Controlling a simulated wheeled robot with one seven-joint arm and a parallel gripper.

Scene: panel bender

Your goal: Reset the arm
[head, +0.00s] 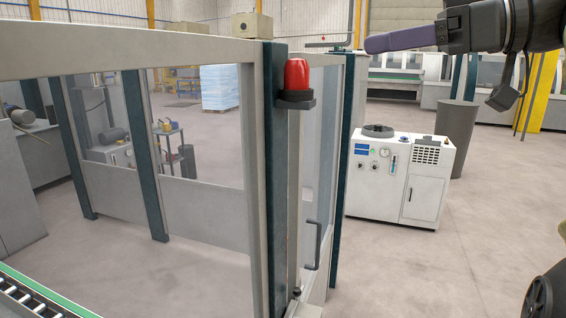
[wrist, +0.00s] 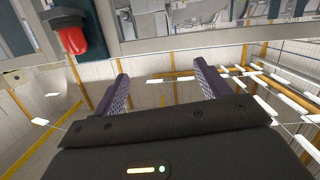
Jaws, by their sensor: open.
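My gripper (head: 370,46) reaches in from the upper right of the head view, with a purple finger pointing left. It is raised beside the enclosure's corner post. In the wrist view my gripper (wrist: 160,72) has its two purple ribbed fingers spread wide, with nothing between them. The red beacon lamp (head: 297,75) sits on a dark bracket on the corner post, left of and below the fingers in the head view. The lamp also shows at the upper left of the wrist view (wrist: 72,40), apart from the fingers.
The glazed enclosure frame (head: 150,50) fills the left, with a door handle (head: 316,245) near the corner. A white machine cabinet (head: 400,178) and a grey bin (head: 456,135) stand beyond. A roller conveyor (head: 30,300) is at lower left. Floor at lower right (head: 430,270) is clear.

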